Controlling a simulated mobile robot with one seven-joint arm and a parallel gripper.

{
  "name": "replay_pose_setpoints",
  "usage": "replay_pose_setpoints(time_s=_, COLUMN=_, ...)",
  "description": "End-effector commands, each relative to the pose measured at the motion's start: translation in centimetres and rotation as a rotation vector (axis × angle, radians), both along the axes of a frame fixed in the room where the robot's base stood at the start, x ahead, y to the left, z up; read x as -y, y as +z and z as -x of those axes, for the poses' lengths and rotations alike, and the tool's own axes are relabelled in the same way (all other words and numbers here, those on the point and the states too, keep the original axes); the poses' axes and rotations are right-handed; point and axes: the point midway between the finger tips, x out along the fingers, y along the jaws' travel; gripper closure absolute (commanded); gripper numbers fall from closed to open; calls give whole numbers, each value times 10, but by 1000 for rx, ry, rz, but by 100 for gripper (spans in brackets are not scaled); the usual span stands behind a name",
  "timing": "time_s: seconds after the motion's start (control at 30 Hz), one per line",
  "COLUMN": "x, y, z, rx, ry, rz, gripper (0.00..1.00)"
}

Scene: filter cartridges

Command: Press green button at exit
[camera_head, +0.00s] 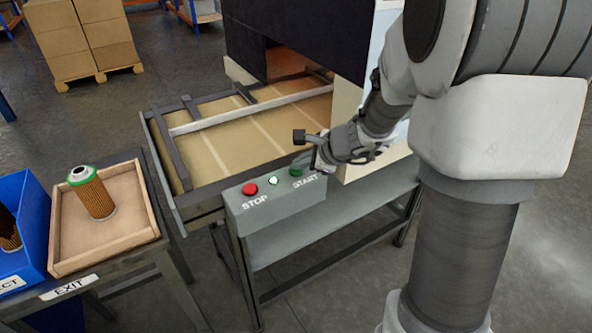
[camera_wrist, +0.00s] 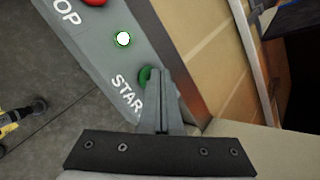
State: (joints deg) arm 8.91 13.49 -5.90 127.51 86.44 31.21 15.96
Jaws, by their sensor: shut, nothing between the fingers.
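The green button (camera_head: 295,171) sits at the right end of a grey control box (camera_head: 270,206), behind the word START. In the wrist view the green button (camera_wrist: 146,76) is partly covered by my fingertips. My gripper (camera_head: 305,165) is shut and empty, with its tips at or just over the button. I cannot tell whether they touch it. A lit white-green lamp (camera_head: 273,181) is in the middle of the box. A red button (camera_head: 250,189) sits at the left end by the word STOP.
A wooden tray (camera_head: 148,228) labelled EXIT holds an upright filter cartridge (camera_head: 92,193) with a green top. A blue bin (camera_head: 36,238) stands at its left. The conveyor (camera_head: 215,150) with metal rails runs behind the control box into a dark housing (camera_head: 290,25).

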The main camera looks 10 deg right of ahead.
Motion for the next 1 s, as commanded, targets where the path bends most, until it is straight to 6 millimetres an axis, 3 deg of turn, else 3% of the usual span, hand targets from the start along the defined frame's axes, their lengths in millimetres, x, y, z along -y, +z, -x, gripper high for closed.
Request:
replay_pose_setpoints(time_s=0.47, x=0, y=-2, z=0, rx=-1, ry=0, rz=1, gripper=100)
replay_pose_setpoints(time_s=1.0, x=0, y=14, z=0, rx=-1, ry=0, rz=1, gripper=100)
